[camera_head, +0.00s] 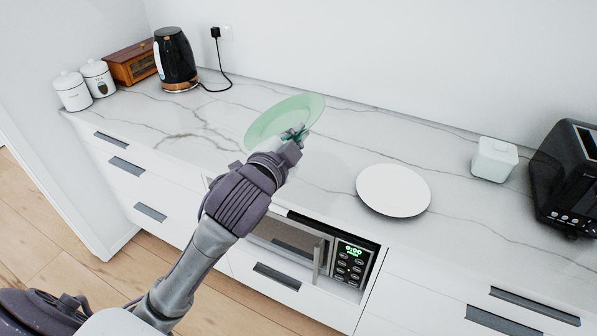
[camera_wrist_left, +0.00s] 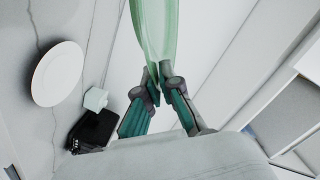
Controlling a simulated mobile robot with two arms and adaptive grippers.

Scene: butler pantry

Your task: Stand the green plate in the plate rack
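The green plate (camera_head: 286,118) is pale and see-through. It is tilted above the marble counter, its near edge at my left gripper (camera_head: 296,134). In the left wrist view the fingers of my left gripper (camera_wrist_left: 158,78) are closed on the rim of the green plate (camera_wrist_left: 155,30). The plate appears clear of the counter, though its lower edge is partly hidden. No plate rack shows in either view. My right gripper is not in view.
A white plate (camera_head: 393,190) lies flat on the counter (camera_head: 330,150). A black kettle (camera_head: 175,58), wooden bread box (camera_head: 132,62) and white canisters (camera_head: 72,90) stand at left. A microwave (camera_head: 350,262) sits below.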

